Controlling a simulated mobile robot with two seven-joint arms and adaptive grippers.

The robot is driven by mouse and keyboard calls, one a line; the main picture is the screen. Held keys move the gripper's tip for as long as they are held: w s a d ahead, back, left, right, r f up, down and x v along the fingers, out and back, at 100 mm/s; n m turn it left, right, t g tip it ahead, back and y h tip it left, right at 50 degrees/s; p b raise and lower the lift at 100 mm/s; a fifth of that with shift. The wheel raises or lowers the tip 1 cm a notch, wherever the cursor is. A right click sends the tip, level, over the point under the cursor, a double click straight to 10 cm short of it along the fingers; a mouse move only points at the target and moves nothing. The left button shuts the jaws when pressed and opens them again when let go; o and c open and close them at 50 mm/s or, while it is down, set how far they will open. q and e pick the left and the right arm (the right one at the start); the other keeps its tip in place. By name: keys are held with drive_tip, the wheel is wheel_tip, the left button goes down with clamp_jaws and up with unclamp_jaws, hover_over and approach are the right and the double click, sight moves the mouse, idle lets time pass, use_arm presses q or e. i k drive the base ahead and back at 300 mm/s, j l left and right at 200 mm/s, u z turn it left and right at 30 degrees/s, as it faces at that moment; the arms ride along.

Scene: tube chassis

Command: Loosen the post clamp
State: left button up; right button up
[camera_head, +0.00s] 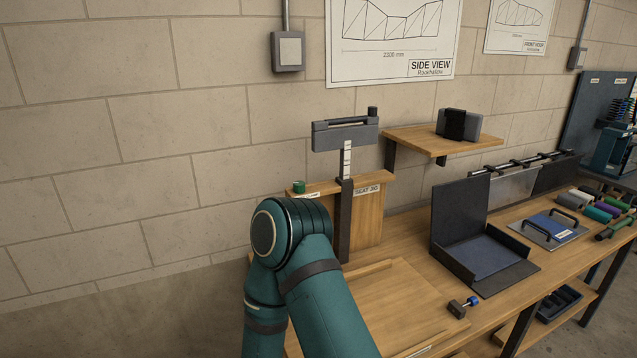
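A dark upright post (344,225) stands at a wooden board (368,218) at the back of the bench. A pale marked scale strip (347,160) rises from it to a grey head with a bar handle (345,136). A green knob (298,187) sits on the board's top edge, left of the post, above a partly hidden label. I cannot tell for certain whether this knob is the post clamp. A label reading "SEAT 30" (367,189) is right of the post. My teal arm bends in front of the board and hides its lower left. Neither gripper shows.
The wooden bench (400,280) runs right. It holds an open dark box (485,255), a small dark clamp-like piece (462,307), a plate with handles (549,229) and several coloured rolls (600,212). A wall shelf (435,141) carries a dark block (458,124).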

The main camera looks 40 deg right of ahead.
sight(300, 188)
drive_tip(key=i+j+z, duration=0.1)
drive_tip(key=z, duration=0.35)
drive_tip(key=j+z, duration=0.15)
drive_tip(key=z, duration=0.35)
drive_tip(key=i+j+z, duration=0.1)
drive_tip(key=z, duration=0.35)
drive_tip(key=j, duration=0.1)
